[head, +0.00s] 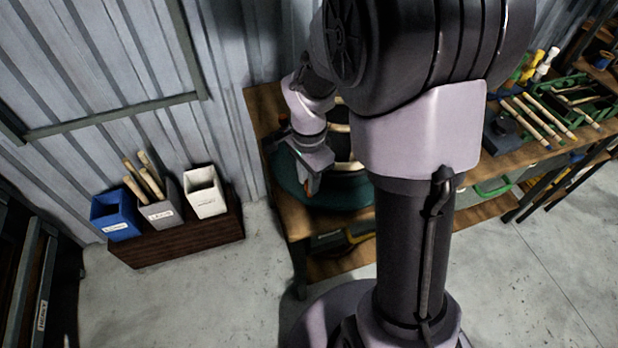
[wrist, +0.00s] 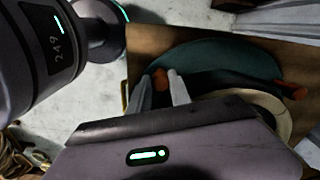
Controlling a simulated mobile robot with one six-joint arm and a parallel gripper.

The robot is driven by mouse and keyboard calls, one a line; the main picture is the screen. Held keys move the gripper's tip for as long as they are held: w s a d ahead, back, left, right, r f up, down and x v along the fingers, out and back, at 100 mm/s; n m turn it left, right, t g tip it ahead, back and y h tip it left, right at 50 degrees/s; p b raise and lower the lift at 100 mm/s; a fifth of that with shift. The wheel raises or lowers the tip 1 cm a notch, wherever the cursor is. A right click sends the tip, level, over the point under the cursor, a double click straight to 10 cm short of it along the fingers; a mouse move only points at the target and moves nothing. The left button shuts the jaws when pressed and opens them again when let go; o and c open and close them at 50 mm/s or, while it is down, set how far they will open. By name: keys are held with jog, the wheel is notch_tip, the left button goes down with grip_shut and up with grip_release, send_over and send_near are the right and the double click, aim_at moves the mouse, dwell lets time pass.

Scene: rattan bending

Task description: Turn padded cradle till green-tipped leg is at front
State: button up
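The cradle shows as a dark green round piece (head: 345,192) on the left end of the bench, partly hidden behind my arm. In the wrist view its green disc (wrist: 225,60) carries a pale cream ring (wrist: 275,108). An orange piece (wrist: 161,76) shows at my fingers, and another orange piece (wrist: 293,92) sticks out at the disc's right side. My gripper (wrist: 162,85) has its fingers apart over the disc's near-left edge, with orange between and beside them; contact is unclear. My gripper (head: 310,187) also shows in the head view. I see no green leg tip.
The wooden bench (head: 265,105) has tools and sticks (head: 535,120) at its right. Blue, grey and white bins (head: 207,192) stand on a low dark block to the left, near the corrugated wall. The concrete floor (head: 200,290) in front is clear.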

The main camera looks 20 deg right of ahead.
jog(key=o, duration=0.4)
jog(key=shift+o, duration=0.2)
notch_tip(320, 180, up, 17)
jog(key=p, duration=0.7)
jog(key=shift+r, duration=0.2)
